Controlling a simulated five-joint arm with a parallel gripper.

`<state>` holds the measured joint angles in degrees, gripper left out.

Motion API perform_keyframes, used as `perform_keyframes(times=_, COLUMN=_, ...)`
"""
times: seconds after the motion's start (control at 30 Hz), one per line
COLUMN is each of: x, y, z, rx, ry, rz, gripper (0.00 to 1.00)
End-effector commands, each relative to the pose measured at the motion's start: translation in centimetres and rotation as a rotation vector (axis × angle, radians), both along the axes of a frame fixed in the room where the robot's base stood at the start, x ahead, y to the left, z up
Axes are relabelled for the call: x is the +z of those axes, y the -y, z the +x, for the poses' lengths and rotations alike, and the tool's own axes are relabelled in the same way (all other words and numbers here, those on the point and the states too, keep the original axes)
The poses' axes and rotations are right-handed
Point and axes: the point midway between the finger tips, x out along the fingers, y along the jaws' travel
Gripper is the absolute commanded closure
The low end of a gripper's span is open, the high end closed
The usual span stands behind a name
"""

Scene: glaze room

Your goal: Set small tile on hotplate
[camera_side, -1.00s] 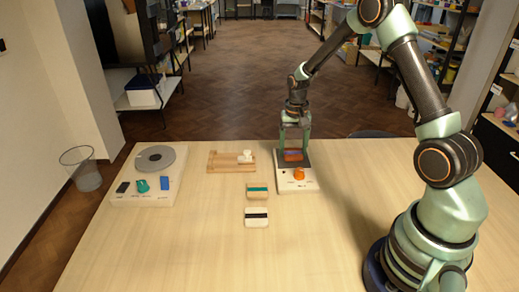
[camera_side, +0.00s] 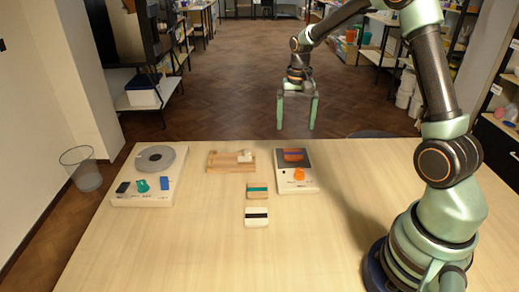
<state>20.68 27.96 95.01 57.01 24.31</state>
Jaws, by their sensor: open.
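The small tile (camera_side: 293,155), orange-red with a dark purple-blue band, lies on the dark plate of the hotplate (camera_side: 308,184). The hotplate is a pale unit with an orange knob (camera_side: 299,174) on its front part. My gripper (camera_side: 297,127) is open and empty. It hangs above the hotplate and clear of the tile, with its two green fingers spread wide and pointing down.
Two striped blocks, one with a teal band (camera_side: 257,190) and one with a black band (camera_side: 256,217), lie left of the hotplate. A wooden board (camera_side: 220,163) with a white piece (camera_side: 245,156) is behind them. A pale unit with a grey disc (camera_side: 155,159) stands far left. The front table is clear.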

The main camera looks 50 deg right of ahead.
Motion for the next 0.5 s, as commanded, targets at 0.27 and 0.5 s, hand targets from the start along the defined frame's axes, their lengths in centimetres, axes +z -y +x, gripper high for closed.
perform_keyframes(times=0.27, x=2.7, y=-0.2, z=0.0, rx=0.008, ry=0.006, rz=-0.002, gripper=0.00)
perform_keyframes(times=0.5, x=7.2, y=-4.0, z=-1.6, rx=0.155, ry=0.096, rz=-0.037, gripper=0.00)
